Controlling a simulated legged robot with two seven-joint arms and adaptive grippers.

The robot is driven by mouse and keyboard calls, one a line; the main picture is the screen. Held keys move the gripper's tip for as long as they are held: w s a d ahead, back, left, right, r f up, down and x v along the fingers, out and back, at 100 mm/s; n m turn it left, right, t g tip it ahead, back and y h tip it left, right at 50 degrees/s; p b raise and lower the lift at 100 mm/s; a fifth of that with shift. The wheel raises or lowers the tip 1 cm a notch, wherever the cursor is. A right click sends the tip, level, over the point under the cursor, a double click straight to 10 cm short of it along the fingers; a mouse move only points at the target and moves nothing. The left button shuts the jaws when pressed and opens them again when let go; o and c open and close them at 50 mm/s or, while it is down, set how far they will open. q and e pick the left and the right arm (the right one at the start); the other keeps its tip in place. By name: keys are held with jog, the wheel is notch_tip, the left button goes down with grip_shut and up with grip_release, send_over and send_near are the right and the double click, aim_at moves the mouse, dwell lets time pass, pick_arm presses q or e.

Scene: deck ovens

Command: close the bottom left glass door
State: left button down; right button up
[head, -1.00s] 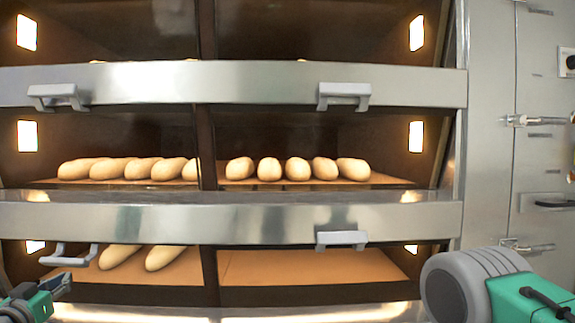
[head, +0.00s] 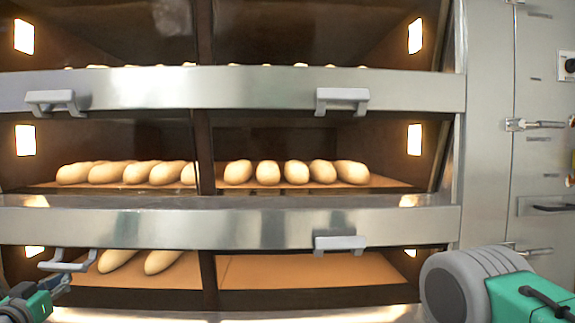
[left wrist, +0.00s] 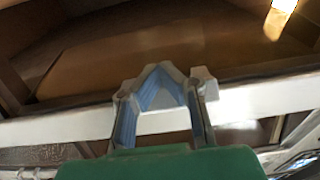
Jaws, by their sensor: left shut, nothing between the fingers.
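The bottom left door's grey handle (head: 68,262) shows in the head view at the lower left. It hangs lower and looks further out than the bottom right handle (head: 340,243), so the door appears ajar. Its glass is hard to make out. My left gripper (head: 55,285) is just below this handle, partly cut off by the frame edge. In the left wrist view its fingers (left wrist: 158,72) come together at the tips, shut and empty, in front of a pale metal bar (left wrist: 255,100). I cannot tell whether they touch it. My right gripper is out of view.
Loaves (head: 165,262) lie in the bottom left chamber; the bottom right chamber floor (head: 300,271) is bare. More loaves (head: 268,172) fill the middle deck. Steel bands (head: 200,228) cross the oven front. A steel cabinet (head: 490,180) stands right, behind my right arm.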

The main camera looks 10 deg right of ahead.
aim_at(59, 267)
pick_arm(q)
notch_tip(59, 267, up, 4)
jog(key=shift+a+f+p, duration=0.1)
jog(key=shift+f+p, duration=0.15)
jog(key=shift+p, duration=0.55)
jog(key=shift+r, duration=0.3)
jog(key=shift+s+f+p, duration=0.3)
jog(key=shift+s, duration=0.1)
jog(key=s, duration=0.2)
jog(key=s+f+p, duration=0.1)
jog(key=s, duration=0.1)
jog(key=shift+s+a+f, duration=0.1)
jog(key=shift+a+f, duration=0.05)
jog(key=shift+f, duration=0.05)
jog(key=shift+s+f+p, duration=0.15)
jog(key=shift+s+p, duration=0.1)
jog(key=shift+s, duration=0.3)
jog(key=shift+s+f+p, duration=0.15)
jog(key=shift+s+p, duration=0.05)
jog(key=shift+s, duration=0.3)
